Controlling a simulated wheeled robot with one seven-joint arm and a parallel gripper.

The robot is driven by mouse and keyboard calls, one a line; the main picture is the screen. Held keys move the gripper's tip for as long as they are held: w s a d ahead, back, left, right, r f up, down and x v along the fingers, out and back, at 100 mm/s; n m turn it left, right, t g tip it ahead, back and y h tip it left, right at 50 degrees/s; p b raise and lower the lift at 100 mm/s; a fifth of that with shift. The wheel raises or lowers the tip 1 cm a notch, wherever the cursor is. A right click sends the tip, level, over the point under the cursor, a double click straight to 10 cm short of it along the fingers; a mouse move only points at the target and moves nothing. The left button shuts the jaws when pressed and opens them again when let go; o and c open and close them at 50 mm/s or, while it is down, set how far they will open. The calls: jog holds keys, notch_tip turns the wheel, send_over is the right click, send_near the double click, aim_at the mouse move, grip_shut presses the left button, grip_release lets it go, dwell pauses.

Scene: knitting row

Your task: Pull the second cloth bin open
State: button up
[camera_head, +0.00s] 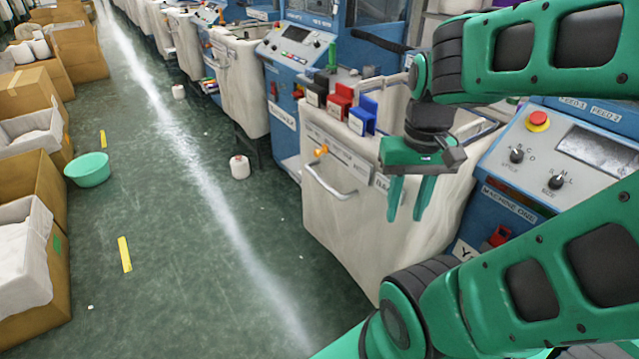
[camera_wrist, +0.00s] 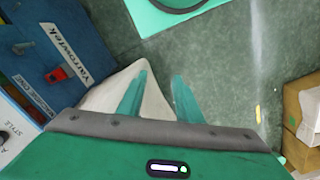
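Cream cloth bins stand along the machine row. The nearest cloth bin (camera_head: 355,235) has a silver bar handle (camera_head: 328,182) on its front and a small orange knob (camera_head: 321,151) above it. Another cloth bin (camera_head: 243,88) stands farther up the row, with a handle near its top. I cannot tell which one counts as second. My gripper (camera_head: 405,218) points down in front of the nearest bin's right part, right of the handle. Its fingers are apart with nothing between them. In the wrist view my gripper (camera_wrist: 160,80) shows cream cloth (camera_wrist: 155,103) behind the fingers.
A blue machine with a red button (camera_head: 538,121) stands at the right. Black, red and blue holders (camera_head: 340,100) sit above the nearest bin. Cardboard boxes (camera_head: 32,90) and a green basin (camera_head: 88,169) line the left.

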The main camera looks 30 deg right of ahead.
jog(key=w+d+f+g+h, duration=0.15)
jog(key=w+d, duration=0.25)
jog(key=w, duration=0.5)
jog(key=n+t+h, duration=0.2)
jog(key=n+h, duration=0.5)
jog(key=h, duration=0.7)
send_near(320, 183)
jog(key=x, duration=1.1)
grip_shut()
